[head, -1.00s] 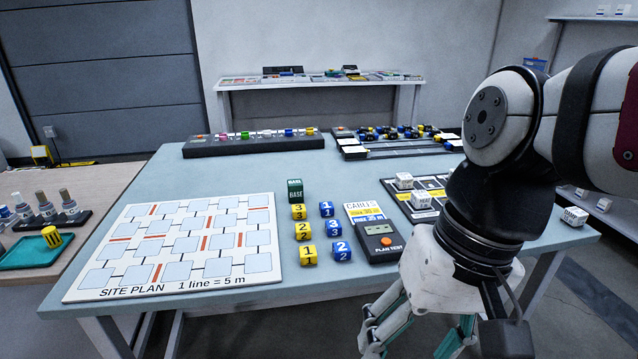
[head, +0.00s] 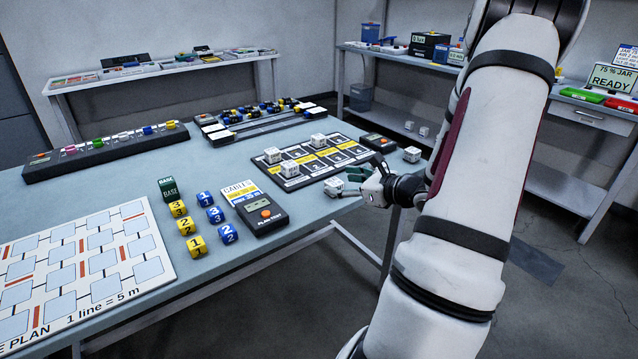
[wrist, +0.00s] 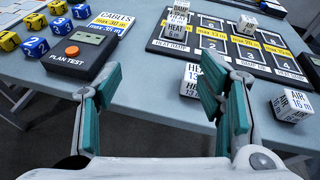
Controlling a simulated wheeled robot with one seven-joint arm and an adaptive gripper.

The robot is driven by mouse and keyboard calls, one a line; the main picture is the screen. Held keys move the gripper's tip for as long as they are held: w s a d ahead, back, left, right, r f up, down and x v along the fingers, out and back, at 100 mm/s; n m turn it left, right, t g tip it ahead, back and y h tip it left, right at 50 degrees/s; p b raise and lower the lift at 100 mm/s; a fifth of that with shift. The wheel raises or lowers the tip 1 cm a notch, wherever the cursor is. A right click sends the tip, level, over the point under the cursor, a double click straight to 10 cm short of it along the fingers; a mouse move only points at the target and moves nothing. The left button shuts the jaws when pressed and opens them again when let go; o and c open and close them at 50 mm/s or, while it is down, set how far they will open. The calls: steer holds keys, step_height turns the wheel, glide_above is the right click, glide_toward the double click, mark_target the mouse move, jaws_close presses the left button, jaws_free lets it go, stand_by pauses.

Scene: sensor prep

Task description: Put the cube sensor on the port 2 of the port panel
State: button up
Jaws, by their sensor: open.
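The dark board (head: 338,162) with yellow labels and numbered squares, which looks like the port panel, lies on the table and also shows in the wrist view (wrist: 262,69). A HEAT cube (wrist: 190,84) is on the table by the board's near edge (head: 334,187). An AIR cube (wrist: 291,105) is right of it. My gripper (head: 354,182) is open and empty; its green-padded fingers (wrist: 160,88) point toward the HEAT cube.
A PLAN TEST device (head: 262,214) and blue and yellow number cubes (head: 187,226) stand left of the board. Another small device (head: 379,143) is at its right. A dark strip with coloured pieces (head: 105,150) lies farther back. The table's front edge is just below my gripper.

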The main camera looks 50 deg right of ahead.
mark_target(336, 183)
steer(key=s+d+f+m+h, duration=0.3)
steer(key=d, duration=0.2)
steer(key=x, duration=0.6)
steer(key=shift+w+d+f+b, duration=0.1)
steer(key=shift+w+f+b, duration=0.15)
steer(key=shift+w+b, duration=0.1)
steer(key=shift+w+d+f, duration=0.1)
steer(key=shift+w+f, duration=0.05)
steer(key=shift+w, duration=0.3)
steer(key=w, duration=0.1)
steer(key=w+f, duration=0.2)
steer(key=w, duration=0.1)
steer(key=shift+d+f+b, duration=0.1)
steer(key=shift+d+b, duration=0.1)
steer(key=shift+b, duration=0.2)
steer(key=shift+w+d+f, duration=0.1)
steer(key=shift+w, duration=0.3)
steer(key=c, duration=1.4)
steer(key=shift+o, duration=0.2)
